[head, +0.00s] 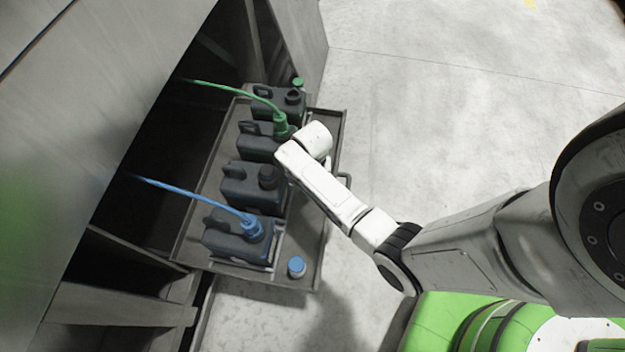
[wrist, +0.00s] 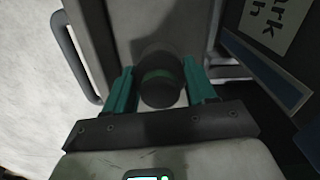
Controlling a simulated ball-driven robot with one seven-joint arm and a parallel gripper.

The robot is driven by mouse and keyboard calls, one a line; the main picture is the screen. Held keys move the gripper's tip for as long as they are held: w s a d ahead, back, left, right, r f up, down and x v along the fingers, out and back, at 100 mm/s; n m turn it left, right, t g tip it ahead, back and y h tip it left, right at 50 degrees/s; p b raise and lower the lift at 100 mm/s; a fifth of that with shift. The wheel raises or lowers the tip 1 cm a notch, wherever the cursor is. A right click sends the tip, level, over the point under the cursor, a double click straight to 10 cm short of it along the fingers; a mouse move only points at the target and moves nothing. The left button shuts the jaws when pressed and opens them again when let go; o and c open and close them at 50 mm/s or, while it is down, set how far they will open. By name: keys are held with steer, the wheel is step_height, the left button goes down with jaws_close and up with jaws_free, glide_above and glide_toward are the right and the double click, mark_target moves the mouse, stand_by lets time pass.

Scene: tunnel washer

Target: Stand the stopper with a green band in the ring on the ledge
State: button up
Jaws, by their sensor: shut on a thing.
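The stopper with a green band (wrist: 159,80) is dark and round, and it sits between the two teal fingers of my gripper (wrist: 160,88) in the wrist view. My gripper is shut on it, over the grey metal of the tray. In the head view my arm's white end hides the fingers and the stopper, beside the canister with the green hose. I cannot make out the ring; the ledge appears to be the tray's bare outer strip (head: 306,242). A small green-topped piece (head: 298,82) stands at the tray's far end; its kind is unclear.
Several dark canisters stand in a row on the tray (head: 334,128). A green hose (head: 232,88) and a blue hose (head: 190,193) run into two of them. A blue cap (head: 296,266) stands at the near corner. A labelled canister (wrist: 262,50) is close at right. Open floor lies right.

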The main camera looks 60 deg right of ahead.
steer(key=shift+f, duration=0.4)
stand_by(0.4)
steer(key=o, duration=1.4)
steer(key=shift+c, duration=0.2)
steer(key=shift+o, duration=0.2)
steer(key=shift+o, duration=0.9)
steer(key=shift+r, duration=0.1)
